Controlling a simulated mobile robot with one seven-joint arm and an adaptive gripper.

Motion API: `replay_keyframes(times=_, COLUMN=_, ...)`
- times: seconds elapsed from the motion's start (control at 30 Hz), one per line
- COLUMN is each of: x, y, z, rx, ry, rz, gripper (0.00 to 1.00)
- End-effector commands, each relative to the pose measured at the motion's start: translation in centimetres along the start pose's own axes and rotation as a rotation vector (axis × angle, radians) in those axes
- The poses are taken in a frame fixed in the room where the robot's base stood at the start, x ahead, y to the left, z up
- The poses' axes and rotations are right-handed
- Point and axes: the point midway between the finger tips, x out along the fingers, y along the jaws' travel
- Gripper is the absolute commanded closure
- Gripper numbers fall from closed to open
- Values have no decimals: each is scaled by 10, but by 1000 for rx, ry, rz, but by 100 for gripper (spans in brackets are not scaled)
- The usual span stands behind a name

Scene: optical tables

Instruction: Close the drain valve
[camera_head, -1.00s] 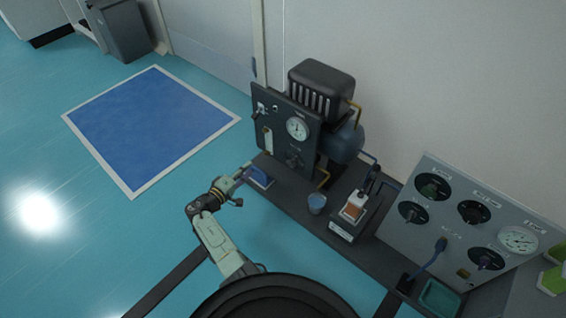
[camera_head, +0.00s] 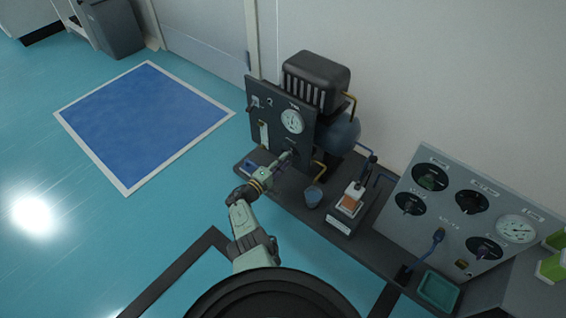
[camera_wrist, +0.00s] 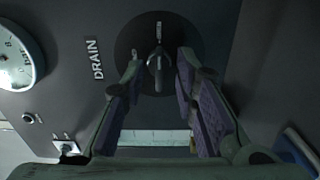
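The drain valve shows in the wrist view as a small grey handle (camera_wrist: 158,62) on a round black plate (camera_wrist: 160,30), with the word DRAIN beside it. The handle lies along the picture's vertical. My gripper (camera_wrist: 159,68) is open, with one finger on each side of the handle. Gaps show between the fingertips and the handle; I see no clear contact. In the head view my gripper (camera_head: 287,156) is at the lower part of the dark panel (camera_head: 268,101), and it largely hides the valve there.
A pressure gauge (camera_head: 292,121) and switches are on the same panel. A compressor (camera_head: 318,80) with a blue tank (camera_head: 342,131) stands behind it. A blue cup (camera_head: 313,195) and a small device (camera_head: 347,205) stand on the dark bench to the right. Open floor lies left.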

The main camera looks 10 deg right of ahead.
Motion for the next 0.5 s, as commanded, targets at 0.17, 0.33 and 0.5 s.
replay_keyframes(times=0.17, x=4, y=1, z=0, rx=1, ry=0, rz=0, gripper=73)
replay_keyframes(times=0.33, x=4, y=1, z=0, rx=1, ry=0, rz=0, gripper=74)
replay_keyframes(times=0.5, x=4, y=1, z=0, rx=1, ry=0, rz=0, gripper=85)
